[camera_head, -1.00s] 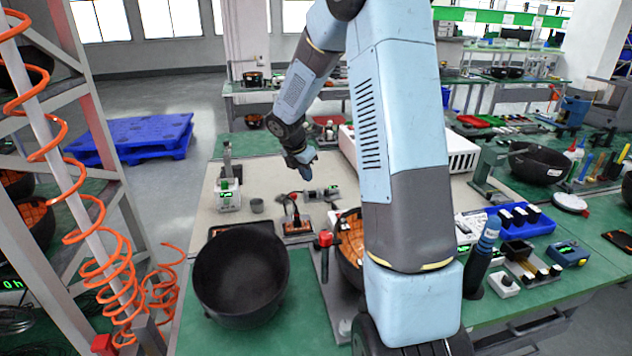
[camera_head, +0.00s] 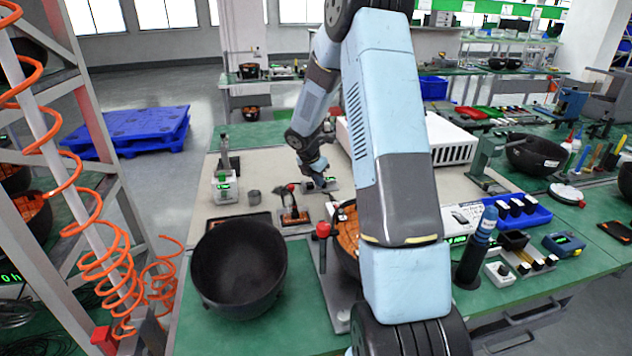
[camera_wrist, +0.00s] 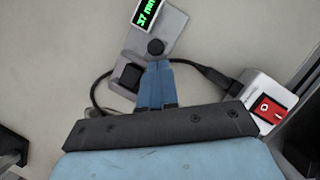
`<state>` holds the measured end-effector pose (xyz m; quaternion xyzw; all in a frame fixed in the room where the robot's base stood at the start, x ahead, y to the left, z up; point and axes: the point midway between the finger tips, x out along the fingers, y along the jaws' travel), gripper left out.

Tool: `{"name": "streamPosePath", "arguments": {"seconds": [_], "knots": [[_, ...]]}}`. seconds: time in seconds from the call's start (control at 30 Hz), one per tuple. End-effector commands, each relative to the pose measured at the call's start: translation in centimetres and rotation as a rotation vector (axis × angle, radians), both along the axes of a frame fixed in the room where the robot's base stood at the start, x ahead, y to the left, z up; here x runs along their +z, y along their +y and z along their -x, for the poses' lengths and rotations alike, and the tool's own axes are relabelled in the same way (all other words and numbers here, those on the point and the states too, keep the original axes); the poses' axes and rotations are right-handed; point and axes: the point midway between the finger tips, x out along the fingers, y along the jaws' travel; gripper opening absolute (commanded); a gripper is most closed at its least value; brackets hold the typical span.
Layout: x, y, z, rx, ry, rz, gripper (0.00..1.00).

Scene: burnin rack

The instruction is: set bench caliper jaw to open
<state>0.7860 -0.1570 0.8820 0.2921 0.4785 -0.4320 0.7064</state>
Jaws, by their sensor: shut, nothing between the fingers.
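The bench caliper is a grey plate (camera_wrist: 178,30) with a lit green display (camera_wrist: 146,13) reading about 37 mm, a round black knob (camera_wrist: 156,47) and a square black block (camera_wrist: 131,75). My gripper (camera_wrist: 157,64) has its blue fingers together and empty, with the tips right at the knob; I cannot tell whether they touch it. In the head view my gripper (camera_head: 317,172) is low over the caliper (camera_head: 331,184) on the beige mat and hides part of it. The jaw gap is not clear.
A black cable (camera_wrist: 95,92) loops beside the caliper to a white box with a red panel (camera_wrist: 268,110). In the head view a black bowl (camera_head: 238,268), a red-handled tool (camera_head: 323,231) and a small gauge stand (camera_head: 225,188) stand nearer or left. A white case (camera_head: 450,140) is behind right.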

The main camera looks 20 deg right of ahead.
Motion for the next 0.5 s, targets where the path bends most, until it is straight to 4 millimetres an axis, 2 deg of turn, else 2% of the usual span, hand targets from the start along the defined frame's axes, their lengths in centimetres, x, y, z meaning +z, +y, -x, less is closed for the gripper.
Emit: {"name": "streamPosePath", "arguments": {"seconds": [0.37,0.5], "knots": [[0.0,-0.2,-0.1,0.000,0.000,0.000,0.00],[0.0,-1.6,-0.1,-0.002,-0.001,0.000,0.00]]}}
